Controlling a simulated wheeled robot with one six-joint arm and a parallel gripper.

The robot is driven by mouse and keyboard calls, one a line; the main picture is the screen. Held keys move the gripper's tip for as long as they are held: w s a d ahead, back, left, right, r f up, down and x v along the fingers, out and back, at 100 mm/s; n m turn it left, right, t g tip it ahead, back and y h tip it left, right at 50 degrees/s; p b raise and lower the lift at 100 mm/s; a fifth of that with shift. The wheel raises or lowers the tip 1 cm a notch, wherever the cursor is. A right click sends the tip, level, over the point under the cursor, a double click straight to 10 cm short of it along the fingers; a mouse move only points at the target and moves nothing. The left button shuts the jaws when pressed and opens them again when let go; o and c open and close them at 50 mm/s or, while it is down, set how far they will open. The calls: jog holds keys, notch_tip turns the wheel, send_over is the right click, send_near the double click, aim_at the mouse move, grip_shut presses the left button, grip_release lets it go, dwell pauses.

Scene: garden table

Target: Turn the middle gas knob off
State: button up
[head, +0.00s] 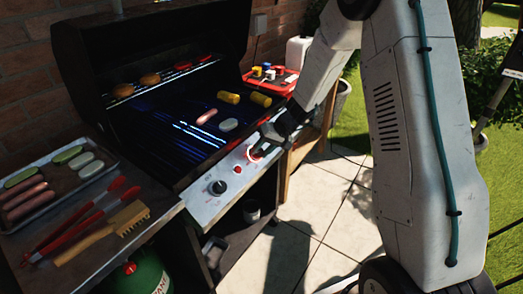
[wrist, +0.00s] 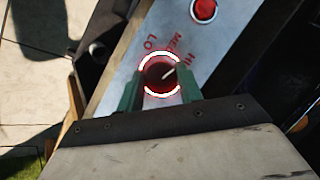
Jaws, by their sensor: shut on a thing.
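The grill's front panel (head: 207,203) carries a dark knob (wrist: 158,75) with a glowing red-white ring, which my gripper (wrist: 160,88) grasps. Its green fingers stand on either side of this knob in the wrist view. The knob's pale pointer line slants up and right, towards the HI mark; MED and LO are printed further round. In the head view my gripper (head: 262,149) is at the right part of the panel and partly hides the knob and red glow. Another black knob (head: 218,187) sits further left. Whether a further knob is hidden behind my gripper, I cannot tell.
A red button (wrist: 204,10) lies beside the held knob. Sausages, corn and patties lie on the open grill (head: 165,125). A food tray (head: 50,185), red tongs (head: 85,222) and brush (head: 105,232) are at left. A red tray (head: 270,80) stands behind. A green gas bottle (head: 140,275) is below.

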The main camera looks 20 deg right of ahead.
jog(key=m+y, duration=0.1)
jog(key=m, duration=0.2)
jog(key=m+t+y, duration=0.1)
jog(key=m, duration=0.2)
jog(key=shift+d+f, duration=0.1)
jog(key=shift+d, duration=0.05)
jog(key=m+t, duration=0.1)
jog(key=m, duration=0.2)
jog(key=m+t+y, duration=0.1)
jog(key=m, duration=0.3)
jog(key=shift+s+t, duration=0.1)
jog(key=shift+t, duration=0.2)
jog(key=shift+m, duration=0.3)
jog(key=o, duration=1)
jog(key=v, duration=0.7)
jog(key=shift+s+d, duration=0.2)
jog(key=shift+d, duration=0.1)
